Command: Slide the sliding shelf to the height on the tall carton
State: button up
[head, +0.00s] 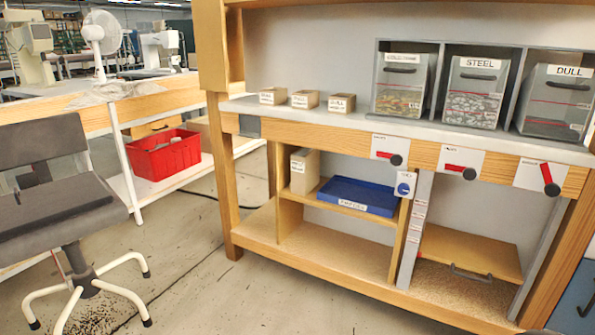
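The sliding shelf (470,249) looks to be the wooden board with a grey handle (471,272) in the right lower bay of the bench, low down, a little above the bay's floor. A grey upright (411,245) on the bay's left side carries several small white labels, too small to read. The tall carton (304,171) stands upright in the left lower bay, on a wooden shelf, with a label on its front that I cannot read. My gripper is not in view.
A blue tray (357,196) lies right of the carton. A blue-and-white fitting (405,185) is on the upright's top. Three red levers (460,169) line the bench front. Small boxes and bins (477,92) stand above. Floor (200,270) before the bench is clear; a chair (60,190) stands left.

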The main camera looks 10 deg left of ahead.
aim_at(492, 258)
jog(key=i+l+z, duration=0.1)
jog(key=z, duration=0.3)
jog(key=i+z, duration=0.35)
jog(key=i+j+z, duration=0.1)
jog(key=z, duration=0.3)
jog(key=i, duration=0.1)
